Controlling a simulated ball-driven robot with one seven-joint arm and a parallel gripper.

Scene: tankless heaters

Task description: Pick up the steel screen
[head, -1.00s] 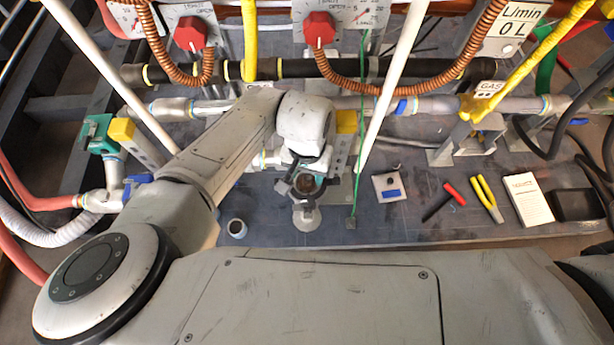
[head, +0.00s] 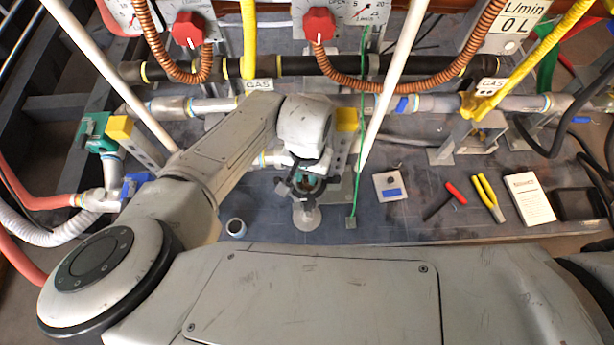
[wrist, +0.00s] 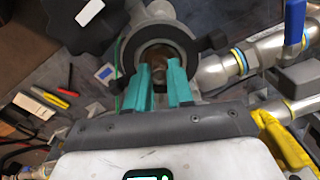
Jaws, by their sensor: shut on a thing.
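My gripper (wrist: 162,70) has two teal fingers, which reach into the round mouth of a grey fitting (wrist: 132,48) with a dark ring. They are shut on the steel screen (wrist: 157,56), a brownish thing that shows only in part between the fingertips, inside the ring. The fingers and the ring hide most of it. In the head view my gripper (head: 308,184) is small, below the pale end of my arm, over the grey fitting's flared round base (head: 306,216). The screen cannot be made out there.
A small grey cup-like part (head: 236,228) stands left of the fitting. A white square plate (head: 389,185), red-handled tool (head: 456,193), yellow-handled pliers (head: 488,192), notepad (head: 529,198) and black tray (head: 578,204) lie to the right. Pipes and a green cable (head: 358,170) run close by.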

